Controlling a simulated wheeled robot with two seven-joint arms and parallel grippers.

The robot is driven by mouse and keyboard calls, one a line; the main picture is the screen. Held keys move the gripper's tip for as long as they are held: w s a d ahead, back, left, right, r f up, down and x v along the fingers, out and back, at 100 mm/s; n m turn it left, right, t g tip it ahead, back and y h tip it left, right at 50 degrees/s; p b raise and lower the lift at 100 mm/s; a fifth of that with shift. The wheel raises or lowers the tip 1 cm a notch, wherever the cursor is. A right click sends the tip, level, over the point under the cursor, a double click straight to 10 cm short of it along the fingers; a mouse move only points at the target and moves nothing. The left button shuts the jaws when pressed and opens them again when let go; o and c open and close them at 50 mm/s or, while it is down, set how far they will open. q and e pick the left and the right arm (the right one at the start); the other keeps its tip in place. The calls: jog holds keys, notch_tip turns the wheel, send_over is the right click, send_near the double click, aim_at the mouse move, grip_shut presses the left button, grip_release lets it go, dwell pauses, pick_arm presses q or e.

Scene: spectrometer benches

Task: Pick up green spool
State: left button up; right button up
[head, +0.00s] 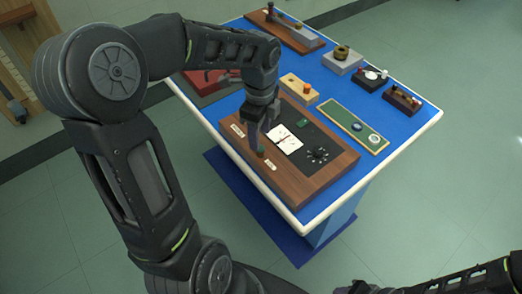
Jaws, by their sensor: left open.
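A small dark green piece (261,151), which looks like the green spool, stands on the left part of a wooden board (322,186) on the blue table. My left gripper (259,138) points down just above it, with its fingers open. The fingers partly hide the space around the green piece, and I cannot tell whether they touch it. My right arm shows only at the bottom right corner; a dark end part (362,287) is cut by the frame edge, and its finger state is unclear.
The board also carries a white dial card (285,139), a black knob (317,155) and a small green square (303,122). Behind stand a wooden block with an orange knob (299,90), a green panel (353,126) and a grey block with a brass part (342,60).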

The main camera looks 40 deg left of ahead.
aim_at(260, 152)
pick_arm(q)
jog(key=shift+f, duration=0.25)
jog(key=shift+w+f+p, duration=0.1)
jog(key=shift+f+p, duration=0.35)
jog(key=shift+f, duration=2.2)
grip_shut()
